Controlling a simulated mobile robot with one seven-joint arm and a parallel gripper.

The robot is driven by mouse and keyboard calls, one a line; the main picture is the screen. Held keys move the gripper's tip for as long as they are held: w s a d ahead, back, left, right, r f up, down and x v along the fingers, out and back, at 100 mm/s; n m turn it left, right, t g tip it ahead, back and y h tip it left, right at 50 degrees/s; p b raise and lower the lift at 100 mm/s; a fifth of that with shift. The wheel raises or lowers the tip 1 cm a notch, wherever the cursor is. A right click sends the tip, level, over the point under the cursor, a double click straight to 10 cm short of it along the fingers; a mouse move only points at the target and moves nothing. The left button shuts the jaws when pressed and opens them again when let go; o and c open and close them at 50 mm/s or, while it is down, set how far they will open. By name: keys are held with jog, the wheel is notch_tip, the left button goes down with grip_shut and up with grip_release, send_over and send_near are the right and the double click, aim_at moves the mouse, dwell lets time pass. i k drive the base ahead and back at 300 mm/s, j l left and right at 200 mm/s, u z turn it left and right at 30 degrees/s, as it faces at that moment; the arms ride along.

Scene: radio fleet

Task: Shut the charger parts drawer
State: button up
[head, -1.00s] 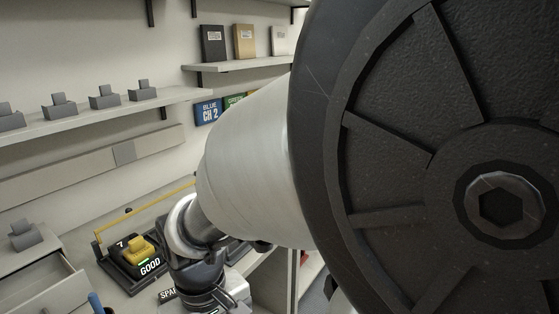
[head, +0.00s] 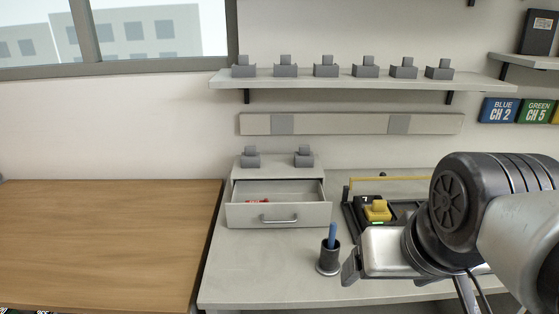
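The charger parts drawer (head: 257,216) is a light grey drawer in a small cabinet (head: 277,172) on the grey counter. It stands pulled out, with its bar handle (head: 279,219) on the front and a small red item (head: 257,201) inside. Two grey chargers stand on top of the cabinet. My gripper (head: 350,268) is at the counter's front, right of the drawer and apart from it. Its fingers are mostly hidden or seen edge-on, so its opening cannot be made out.
A dark cup (head: 329,258) with a blue pen stands between the drawer and my gripper. A black tray with a yellow radio (head: 377,210) lies right of the cabinet. A shelf (head: 360,82) with several chargers hangs above. The wooden table (head: 100,240) at left is bare.

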aim_at(292, 204)
jog(key=u, duration=0.55)
jog(key=k+j, duration=0.15)
jog(key=j, duration=0.25)
jog(key=i+j+u, duration=0.1)
jog(key=i+j, duration=0.1)
jog(key=j, duration=0.05)
